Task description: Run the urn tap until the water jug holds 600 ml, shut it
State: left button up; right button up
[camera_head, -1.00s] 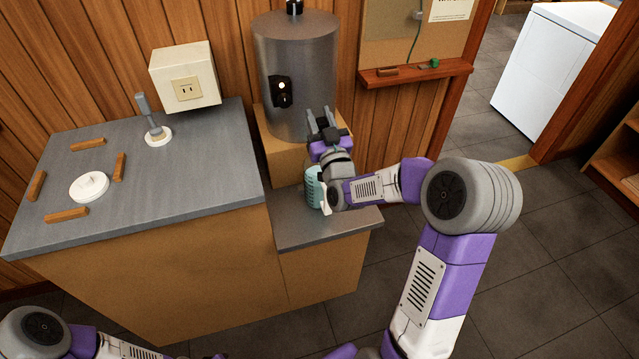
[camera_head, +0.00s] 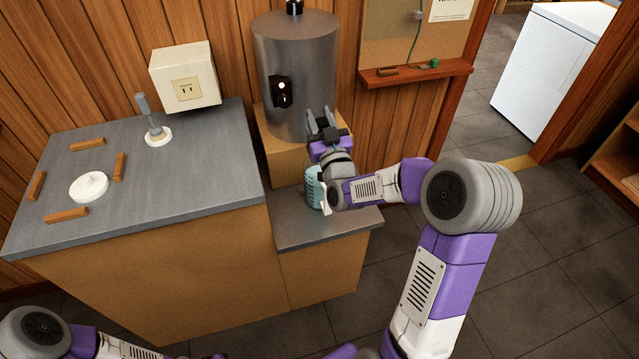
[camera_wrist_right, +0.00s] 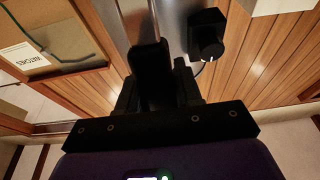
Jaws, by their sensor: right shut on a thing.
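The steel urn (camera_head: 296,80) stands on a wooden block against the wall, with a black control panel (camera_head: 282,92) on its front. The panel and its knob also show in the right wrist view (camera_wrist_right: 207,40). My right gripper (camera_head: 320,116) is at the lower right of the urn, shut on a dark piece (camera_wrist_right: 150,75) that looks like the urn tap; the gripper hides most of it. The teal water jug (camera_head: 313,188) with a white handle stands on the low grey shelf below the gripper, partly hidden by my wrist. Its water level cannot be read. My left gripper is out of view.
The grey counter (camera_head: 210,190) at left bears a white round lid (camera_head: 90,186), several wooden blocks and a grey lever on a white base (camera_head: 155,130). A white socket box (camera_head: 186,78) is on the wall. A narrow wooden ledge (camera_head: 415,74) juts out right of the urn.

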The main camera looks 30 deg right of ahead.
jog(key=shift+w+p, duration=0.1)
jog(key=shift+p, duration=0.3)
jog(key=w+g+p, duration=0.1)
jog(key=p, duration=0.2)
jog(key=w+g+p, duration=0.1)
jog(key=g+p, duration=0.1)
jog(key=p, duration=0.1)
jog(key=shift+d+y, duration=0.25)
jog(key=shift+y, duration=0.15)
jog(key=shift+f, duration=0.25)
jog(key=shift+s, duration=0.1)
jog(key=o, duration=0.6)
jog(key=shift+o, duration=0.2)
jog(key=shift+r, duration=0.1)
jog(key=shift+o, duration=1.2)
